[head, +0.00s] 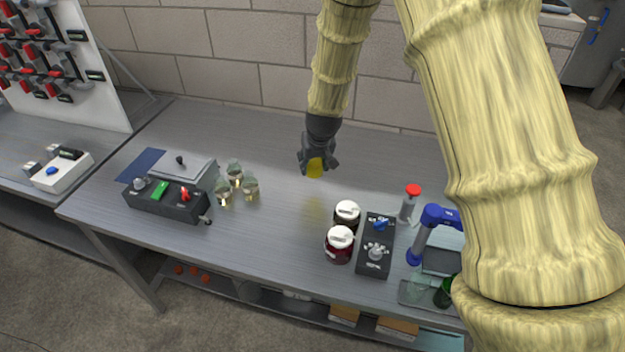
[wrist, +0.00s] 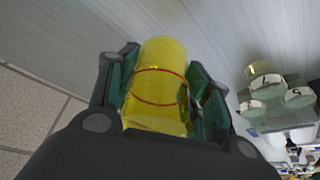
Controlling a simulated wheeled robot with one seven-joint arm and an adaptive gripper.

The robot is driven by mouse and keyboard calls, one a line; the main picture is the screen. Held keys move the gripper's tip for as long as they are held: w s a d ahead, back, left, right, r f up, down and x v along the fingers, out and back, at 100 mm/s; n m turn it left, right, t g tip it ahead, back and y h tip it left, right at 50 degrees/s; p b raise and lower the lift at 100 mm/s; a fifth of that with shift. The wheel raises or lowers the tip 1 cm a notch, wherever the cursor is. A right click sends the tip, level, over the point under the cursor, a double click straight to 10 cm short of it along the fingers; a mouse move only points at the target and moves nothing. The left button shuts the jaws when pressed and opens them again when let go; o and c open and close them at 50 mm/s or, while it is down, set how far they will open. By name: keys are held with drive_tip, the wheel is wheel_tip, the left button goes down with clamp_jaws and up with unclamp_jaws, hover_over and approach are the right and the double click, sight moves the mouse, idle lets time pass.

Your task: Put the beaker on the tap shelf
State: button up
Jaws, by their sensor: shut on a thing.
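My gripper (head: 316,166) is shut on a yellow cylinder (head: 315,168), apparently the beaker, and holds it above the back middle of the grey bench. In the wrist view the yellow cylinder (wrist: 159,88) lies between the two fingers and has a thin red ring around it. Its far end is clear of the fingers; its near end is partly hidden by my gripper. A blue tap (head: 437,220) stands at the right of the bench, partly hidden by my arm. A grey surface (head: 440,262) lies under it; I cannot tell whether this is the tap shelf.
Two dark jars with white lids (head: 340,238) and a black control box (head: 376,250) stand left of the tap. A red-topped bottle (head: 409,203) is behind. Three small lidded pieces (head: 236,176) and another control box (head: 166,201) are left. The middle bench is clear.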

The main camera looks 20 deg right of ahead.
drive_tip(key=shift+f+p, duration=0.8)
drive_tip(key=shift+f, duration=2.6)
drive_tip(key=shift+f, duration=0.1)
drive_tip(key=o, duration=1)
